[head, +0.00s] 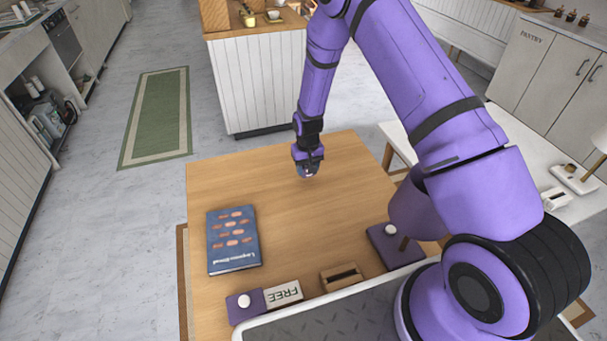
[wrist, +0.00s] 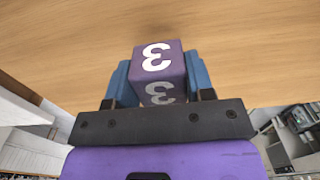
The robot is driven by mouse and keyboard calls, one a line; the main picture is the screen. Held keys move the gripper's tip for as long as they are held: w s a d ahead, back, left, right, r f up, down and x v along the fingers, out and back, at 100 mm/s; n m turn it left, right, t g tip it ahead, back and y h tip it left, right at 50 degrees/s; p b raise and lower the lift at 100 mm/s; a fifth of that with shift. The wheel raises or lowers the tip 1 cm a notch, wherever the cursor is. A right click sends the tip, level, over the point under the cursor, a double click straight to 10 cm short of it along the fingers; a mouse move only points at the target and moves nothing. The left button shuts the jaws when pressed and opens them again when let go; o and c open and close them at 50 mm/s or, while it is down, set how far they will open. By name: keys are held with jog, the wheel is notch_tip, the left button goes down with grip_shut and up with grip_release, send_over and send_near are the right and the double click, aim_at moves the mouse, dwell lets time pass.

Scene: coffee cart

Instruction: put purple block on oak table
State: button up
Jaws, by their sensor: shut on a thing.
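The purple block (wrist: 157,59), with a white 3 on its faces, is between the two blue fingers of my gripper (wrist: 158,84) in the wrist view. My gripper is shut on it. In the head view my gripper (head: 307,172) is over the far part of the oak table (head: 330,203), and the block is mostly hidden there. Wood fills the wrist view beyond the block. I cannot tell whether the block touches the tabletop.
A blue book (head: 234,240) lies on the table's left. Along the near edge are a purple base with a white knob (head: 245,304), a FREE sign (head: 284,294), a slotted wooden box (head: 341,277) and another purple base (head: 384,250). The table's middle is clear.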

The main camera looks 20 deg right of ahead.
jog(key=shift+w+a, duration=0.15)
jog(key=shift+a, duration=0.15)
jog(key=shift+w+a+f, duration=0.1)
jog(key=shift+a+f, duration=0.05)
jog(key=shift+f, duration=0.75)
jog(key=shift+w+a+f, duration=0.1)
jog(key=shift+f, duration=0.8)
jog(key=shift+f, duration=0.1)
jog(key=o, duration=0.9)
notch_tip(320, 180, up, 12)
jog(key=shift+r, duration=0.2)
